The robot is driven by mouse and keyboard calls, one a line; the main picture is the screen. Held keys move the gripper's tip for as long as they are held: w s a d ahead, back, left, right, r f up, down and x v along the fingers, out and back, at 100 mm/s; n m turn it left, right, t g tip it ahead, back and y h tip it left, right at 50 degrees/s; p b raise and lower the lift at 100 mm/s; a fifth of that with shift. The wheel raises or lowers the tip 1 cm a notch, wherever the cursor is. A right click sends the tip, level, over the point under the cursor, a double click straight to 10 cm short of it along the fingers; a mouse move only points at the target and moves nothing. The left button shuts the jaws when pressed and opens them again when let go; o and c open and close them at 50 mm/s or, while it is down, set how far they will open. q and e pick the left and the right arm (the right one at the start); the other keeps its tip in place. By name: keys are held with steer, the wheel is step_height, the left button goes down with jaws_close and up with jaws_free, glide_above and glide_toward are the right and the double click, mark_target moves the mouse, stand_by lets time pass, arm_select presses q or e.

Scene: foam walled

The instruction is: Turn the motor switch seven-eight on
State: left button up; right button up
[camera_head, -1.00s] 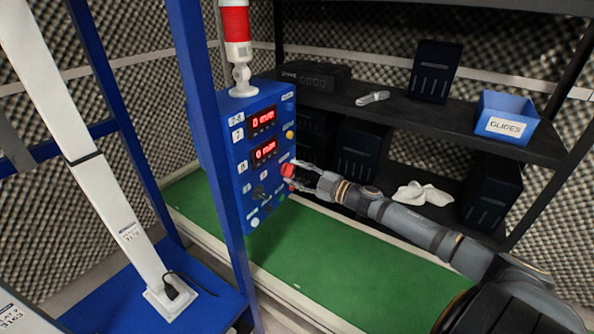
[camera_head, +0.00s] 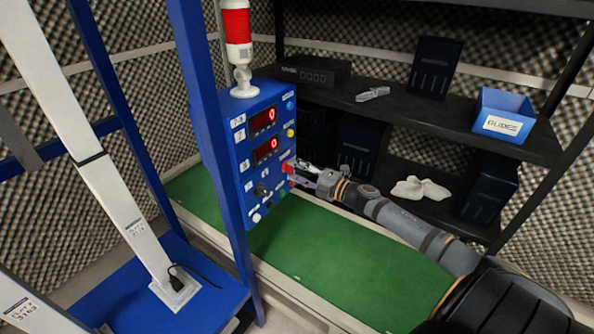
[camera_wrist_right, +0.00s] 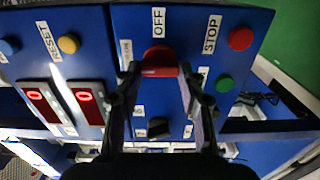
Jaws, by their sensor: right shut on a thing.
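The blue control panel (camera_head: 236,155) stands left of centre in the head view, with switches, buttons and two red displays. My right gripper (camera_head: 296,174) reaches it from the right. It is shut on a red switch knob (camera_head: 288,167) on the panel's right side. In the right wrist view the red knob (camera_wrist_right: 160,61) sits between the fingertips of my right gripper (camera_wrist_right: 160,78), with an OFF label (camera_wrist_right: 158,21) beside it. A black selector knob (camera_wrist_right: 158,127) lies between the finger bases in that view. The panel's small labels are mostly too blurred to read. My left gripper is out of view.
A red stop button (camera_wrist_right: 241,39) and a green button (camera_wrist_right: 225,84) lie close to the gripper. A red-and-white signal lamp (camera_head: 237,40) stands on the panel. A dark shelf (camera_head: 400,108) with a blue bin (camera_head: 503,117) stands behind. The green surface (camera_head: 330,250) is clear.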

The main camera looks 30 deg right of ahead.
stand_by(0.4)
steer(key=o, duration=1.2)
steer(key=shift+c, duration=0.2)
